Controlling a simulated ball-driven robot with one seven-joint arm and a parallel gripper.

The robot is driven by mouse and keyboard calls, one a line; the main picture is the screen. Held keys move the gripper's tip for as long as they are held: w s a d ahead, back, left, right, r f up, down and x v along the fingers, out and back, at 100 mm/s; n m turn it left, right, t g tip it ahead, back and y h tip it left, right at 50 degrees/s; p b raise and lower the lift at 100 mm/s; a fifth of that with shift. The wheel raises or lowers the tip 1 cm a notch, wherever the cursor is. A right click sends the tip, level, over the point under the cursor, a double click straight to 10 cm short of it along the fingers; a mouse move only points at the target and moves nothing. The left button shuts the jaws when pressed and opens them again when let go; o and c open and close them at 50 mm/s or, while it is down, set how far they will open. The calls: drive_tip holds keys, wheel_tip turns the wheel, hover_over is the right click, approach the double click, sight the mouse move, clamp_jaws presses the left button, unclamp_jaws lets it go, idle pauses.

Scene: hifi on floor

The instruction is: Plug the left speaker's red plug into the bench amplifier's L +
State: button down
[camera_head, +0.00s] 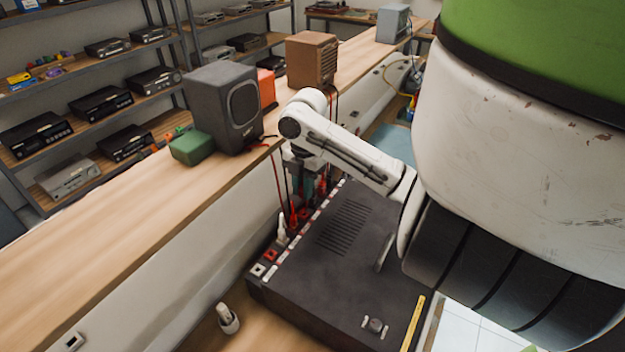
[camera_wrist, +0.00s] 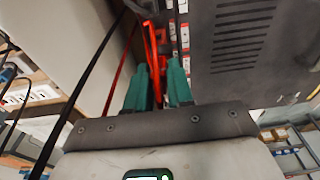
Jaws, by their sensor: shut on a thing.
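The bench amplifier (camera_head: 350,245) is a black box with a slotted top. A row of sockets and plugs runs along its left edge, with a red socket (camera_head: 271,255) near the front end. My gripper (camera_head: 308,190) is over the far part of that row, partly hidden by my arm. In the wrist view its teal fingers (camera_wrist: 160,85) are shut on a red plug (camera_wrist: 153,45) beside the amplifier's slotted face (camera_wrist: 240,40). Whether the plug's tip is in a socket is hidden. A dark grey speaker (camera_head: 215,110) stands on the wooden bench with red and black leads hanging down.
A brown speaker (camera_head: 312,60) and a farther grey speaker (camera_head: 392,24) stand along the bench (camera_head: 130,225). A green box (camera_head: 192,147) is beside the dark speaker. A white object (camera_head: 228,319) stands near the amplifier's front left. Leads hang close around my gripper. Shelves of equipment line the back.

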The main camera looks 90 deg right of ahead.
drive_tip(key=shift+f+b, duration=1.75)
drive_tip(key=shift+f, duration=0.65)
drive_tip(key=shift+f+b, duration=1)
drive_tip(key=shift+b, duration=0.15)
idle(2.5)
drive_tip(key=c, duration=0.9)
unclamp_jaws()
wheel_tip(320, 180, up, 16)
drive_tip(key=d+p, duration=0.1)
drive_tip(key=p, duration=0.3)
drive_tip(key=shift+s+p, duration=0.25)
drive_tip(key=shift+p, duration=0.15)
